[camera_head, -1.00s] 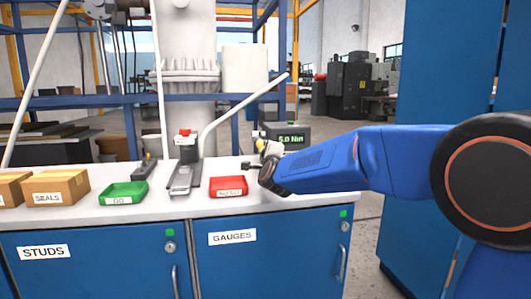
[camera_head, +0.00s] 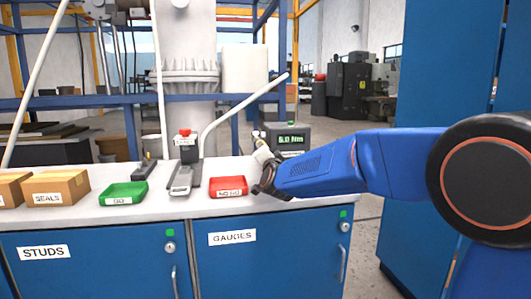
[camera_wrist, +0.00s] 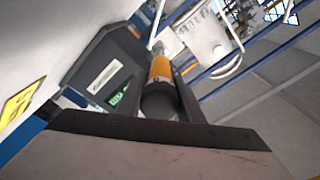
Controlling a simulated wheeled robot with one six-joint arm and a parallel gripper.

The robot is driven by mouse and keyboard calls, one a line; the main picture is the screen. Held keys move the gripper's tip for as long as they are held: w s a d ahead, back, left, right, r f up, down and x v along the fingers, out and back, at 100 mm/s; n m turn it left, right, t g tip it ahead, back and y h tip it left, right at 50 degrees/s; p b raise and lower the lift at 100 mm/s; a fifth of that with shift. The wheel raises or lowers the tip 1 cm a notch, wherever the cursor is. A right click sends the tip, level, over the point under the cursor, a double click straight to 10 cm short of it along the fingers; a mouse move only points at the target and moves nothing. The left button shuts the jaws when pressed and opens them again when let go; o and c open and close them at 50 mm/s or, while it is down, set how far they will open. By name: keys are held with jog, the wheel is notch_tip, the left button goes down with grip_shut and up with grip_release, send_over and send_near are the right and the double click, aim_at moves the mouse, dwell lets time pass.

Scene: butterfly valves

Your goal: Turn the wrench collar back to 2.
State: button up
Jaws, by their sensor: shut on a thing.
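My gripper (camera_head: 264,176) is at the right end of the bench, in front of the grey tester (camera_head: 292,138) with a green display. The display seems to read 6.0 Nm, but it is small. In the wrist view my gripper (camera_wrist: 150,108) is shut on the dark round part of the wrench collar (camera_wrist: 159,101). A yellow band (camera_wrist: 160,70) lies just beyond it, and a metal end beyond that. The tester's dark housing (camera_wrist: 104,70) is beside it on the left. Any collar scale numbers are not readable.
A red NO GO tray (camera_head: 229,187), a green GO tray (camera_head: 123,193) and a grey device with a red top (camera_head: 185,150) stand left of my gripper. Cardboard boxes (camera_head: 55,188) are farther left.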

jog(key=n, duration=0.4)
jog(key=shift+n, duration=0.4)
jog(key=n+y, duration=0.1)
jog(key=n, duration=0.8)
jog(key=shift+a+n, duration=0.1)
jog(key=shift+n, duration=0.3)
jog(key=shift+n+y, duration=0.4)
jog(key=shift+n, duration=1.6)
